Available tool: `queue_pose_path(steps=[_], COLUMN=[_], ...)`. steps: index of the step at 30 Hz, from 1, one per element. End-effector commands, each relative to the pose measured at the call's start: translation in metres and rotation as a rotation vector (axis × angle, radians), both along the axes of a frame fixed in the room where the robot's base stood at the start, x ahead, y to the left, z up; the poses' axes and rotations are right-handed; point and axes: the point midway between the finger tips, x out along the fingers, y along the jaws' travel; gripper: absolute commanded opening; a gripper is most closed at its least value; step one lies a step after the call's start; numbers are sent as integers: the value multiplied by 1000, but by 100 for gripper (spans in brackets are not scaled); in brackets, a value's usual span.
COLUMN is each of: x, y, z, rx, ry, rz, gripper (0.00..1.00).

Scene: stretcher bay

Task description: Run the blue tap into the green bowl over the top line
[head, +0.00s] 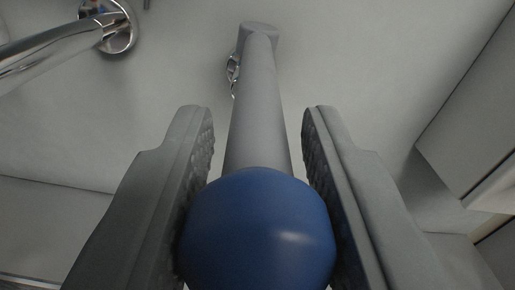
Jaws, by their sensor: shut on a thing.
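The blue tap knob (258,232) is a rounded blue end on a grey lever (258,110) that runs up the picture to a wider grey end piece at the top. My gripper (257,150) has one finger on each side of the knob and is shut on it. The knob fills the space between the textured finger pads. The green bowl and its top line are not in view. No water shows.
A shiny chrome pipe (50,52) with a round flange (112,25) is at the upper left. A small chrome part (233,72) shows behind the lever. A pale box-like edge (470,125) stands at the right. The pale surface between them is clear.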

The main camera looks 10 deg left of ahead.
Motion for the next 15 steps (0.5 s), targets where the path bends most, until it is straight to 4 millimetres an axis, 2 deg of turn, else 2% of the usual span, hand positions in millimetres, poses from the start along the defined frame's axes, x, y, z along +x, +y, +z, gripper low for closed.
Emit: queue_pose_path(steps=[8, 15], x=[7, 6], y=[-16, -18], z=[1, 2], rx=[0, 0], ry=[-3, -1], rz=[96, 123], gripper=[0, 0])
